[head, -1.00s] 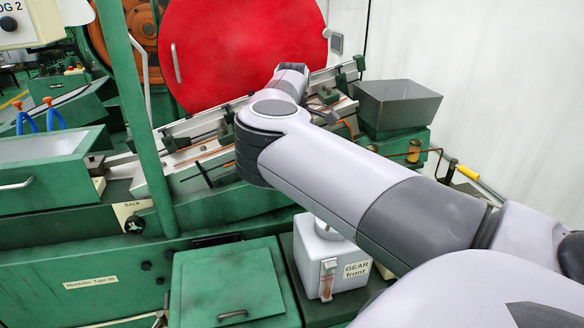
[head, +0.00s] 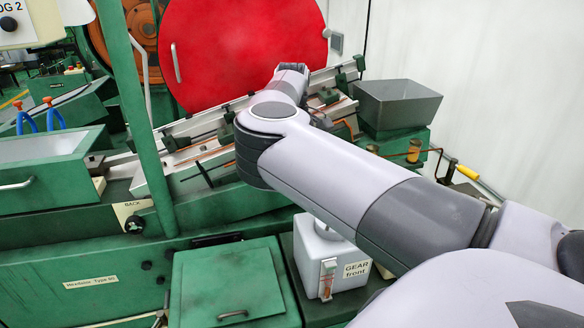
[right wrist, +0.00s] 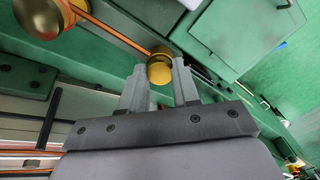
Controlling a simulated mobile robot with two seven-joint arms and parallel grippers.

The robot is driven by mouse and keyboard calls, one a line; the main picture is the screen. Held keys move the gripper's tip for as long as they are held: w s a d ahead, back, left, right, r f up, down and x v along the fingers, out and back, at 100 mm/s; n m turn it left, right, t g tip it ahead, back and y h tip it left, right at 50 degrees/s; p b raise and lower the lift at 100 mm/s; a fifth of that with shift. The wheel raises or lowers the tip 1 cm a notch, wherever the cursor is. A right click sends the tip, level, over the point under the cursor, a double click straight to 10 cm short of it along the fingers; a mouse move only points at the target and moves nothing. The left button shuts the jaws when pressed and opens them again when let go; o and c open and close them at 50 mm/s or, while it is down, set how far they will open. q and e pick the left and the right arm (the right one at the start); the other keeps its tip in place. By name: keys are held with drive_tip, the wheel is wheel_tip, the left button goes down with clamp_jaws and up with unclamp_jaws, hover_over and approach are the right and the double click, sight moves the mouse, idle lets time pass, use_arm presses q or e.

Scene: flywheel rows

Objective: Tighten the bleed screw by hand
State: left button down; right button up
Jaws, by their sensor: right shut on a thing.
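In the right wrist view, the bleed screw (right wrist: 159,67) appears as a small yellow, brass-coloured round knob at the end of a copper-coloured pipe. My right gripper (right wrist: 160,82) has its two grey fingers on either side of the knob, shut on it. The knob's far side and its thread are hidden, so I cannot tell how deep it sits. In the head view my right arm reaches over the green machine, and the arm itself hides the fingers and the screw. My left gripper is in neither view.
A larger brass dome (right wrist: 38,16) sits along the same pipe (right wrist: 112,32). In the head view, a grey open bin (head: 398,103), a brass cup (head: 414,151) and a yellow-handled lever (head: 467,172) stand at right. A white GEAR front container (head: 318,252) is below my arm.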

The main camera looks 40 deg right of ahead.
drive_tip(key=m, duration=0.5)
drive_tip(key=o, duration=0.7)
drive_tip(key=shift+c, duration=0.2)
drive_tip(key=shift+r+p, duration=1)
drive_tip(key=shift+r, duration=0.55)
